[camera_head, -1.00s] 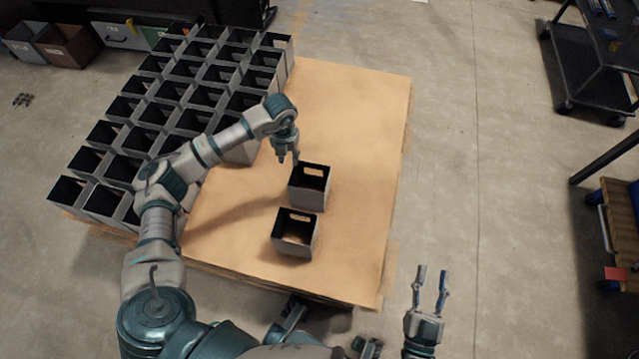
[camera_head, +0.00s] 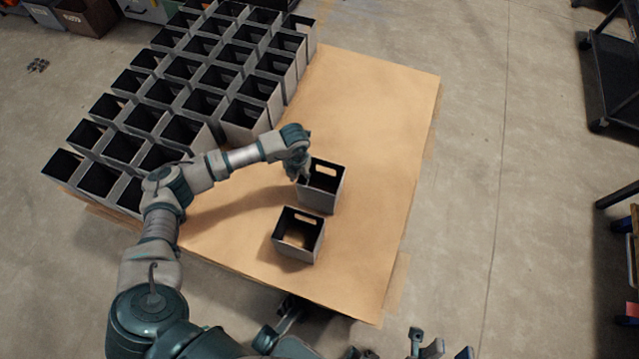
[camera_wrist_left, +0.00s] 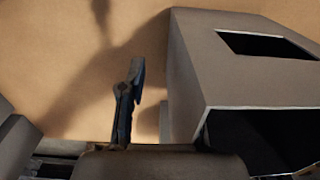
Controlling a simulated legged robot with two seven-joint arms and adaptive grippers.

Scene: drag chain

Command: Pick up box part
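Two grey open-topped boxes with black insides and handle cut-outs stand apart from the rest: a farther box (camera_head: 319,201) and a nearer box (camera_head: 296,252). My left gripper (camera_head: 303,176) points down at the left side of the farther box, by its rim. In the left wrist view a finger (camera_wrist_left: 126,105) shows just left of a box wall (camera_wrist_left: 235,85) with a cut-out. The other finger cannot be made out, so its opening is unclear. My right gripper (camera_head: 440,345) is at the bottom edge, fingers apart and empty, cut off by the frame.
Many like boxes (camera_head: 245,118) stand in tight rows on the left of the brown board (camera_head: 375,120). The board's right part is clear. Dark carts (camera_head: 615,75) stand at the far right, with bins (camera_head: 85,18) at the top left.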

